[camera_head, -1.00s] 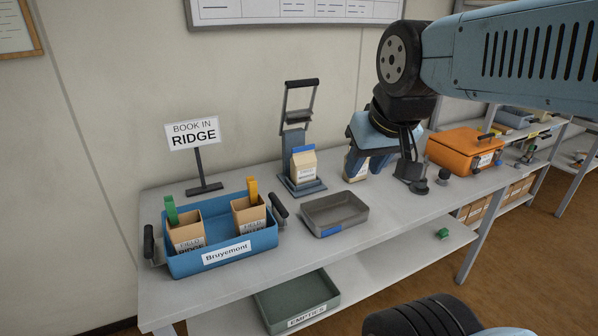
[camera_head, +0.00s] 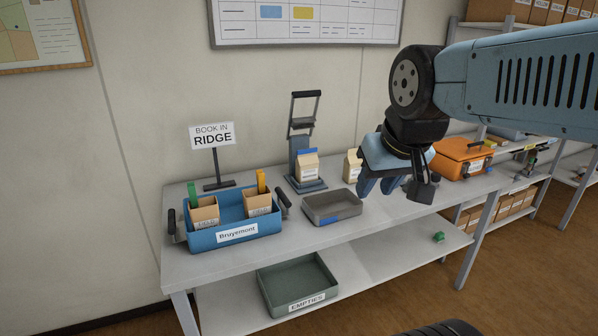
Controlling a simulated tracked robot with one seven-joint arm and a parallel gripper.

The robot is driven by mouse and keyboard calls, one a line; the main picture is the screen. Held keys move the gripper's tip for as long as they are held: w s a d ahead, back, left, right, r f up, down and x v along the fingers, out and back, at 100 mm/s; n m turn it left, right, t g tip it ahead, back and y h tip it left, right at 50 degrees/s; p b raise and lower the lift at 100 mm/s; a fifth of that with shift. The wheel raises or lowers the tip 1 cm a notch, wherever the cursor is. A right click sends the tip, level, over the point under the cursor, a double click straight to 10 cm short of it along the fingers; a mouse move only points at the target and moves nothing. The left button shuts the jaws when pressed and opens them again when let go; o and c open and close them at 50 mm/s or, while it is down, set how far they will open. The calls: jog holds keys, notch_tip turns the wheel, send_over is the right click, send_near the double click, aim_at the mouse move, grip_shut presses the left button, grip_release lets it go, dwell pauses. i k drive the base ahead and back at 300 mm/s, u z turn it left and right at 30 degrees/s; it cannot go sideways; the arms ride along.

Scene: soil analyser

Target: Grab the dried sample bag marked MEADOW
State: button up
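A tan carton-like sample bag (camera_head: 352,164) stands on the bench, partly hidden behind my gripper; no marking on it can be read. A second tan bag with a blue top (camera_head: 307,168) stands on the blue press-like stand (camera_head: 309,186); its label is too small to read. Two open-topped tan bags, one with a green tab (camera_head: 204,212) and one with a yellow tab (camera_head: 257,204), stand in the blue Bruyemont tray (camera_head: 207,239). I cannot make out MEADOW anywhere. My gripper (camera_head: 377,188) points down, its blue fingers apart and empty, just right of the partly hidden bag.
A grey tray (camera_head: 334,219) with a blue tag lies empty on the bench. A BOOK IN RIDGE sign (camera_head: 213,137) stands behind the blue tray. An orange case (camera_head: 459,160) is at the right. An EMPTIES bin (camera_head: 275,294) and a green piece (camera_head: 438,237) are on the lower shelf.

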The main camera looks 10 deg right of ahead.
aim_at(308, 163)
jog(key=u, duration=0.25)
jog(key=i, duration=1.3)
jog(key=u, duration=0.05)
